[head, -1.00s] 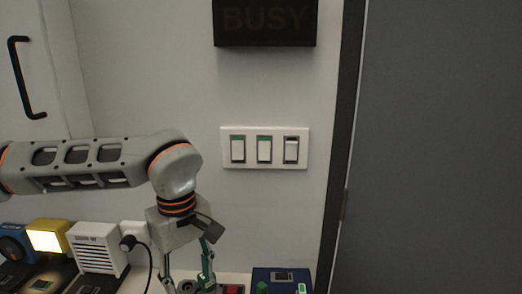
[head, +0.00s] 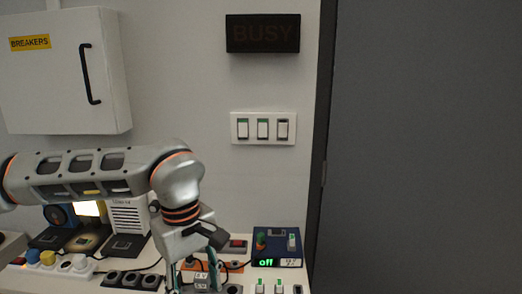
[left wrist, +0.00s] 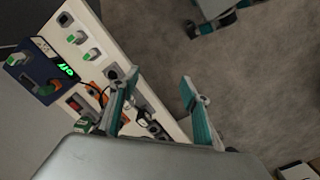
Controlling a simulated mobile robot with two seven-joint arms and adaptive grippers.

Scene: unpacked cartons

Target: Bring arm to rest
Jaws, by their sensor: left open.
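My left arm comes in from the left in the head view and bends down over the panel table. My left gripper (head: 188,284) points down at the bottom edge there, its tips cut off or hard to see. In the left wrist view its two teal fingers (left wrist: 159,92) stand wide apart with nothing between them. One finger overlaps the panel table in the picture; the other shows against the grey floor. What looks like my right gripper (left wrist: 212,14) shows partly at the top of the left wrist view, over the floor.
The table (left wrist: 80,15) carries switch strips, a blue box (head: 276,246) reading "off", a white speaker-like box (head: 128,214) and a lit yellow lamp (head: 89,209). Above are a wall switch plate (head: 263,128), a dark BUSY sign (head: 262,34) and a breaker cabinet (head: 66,72). A grey door (head: 425,150) is right.

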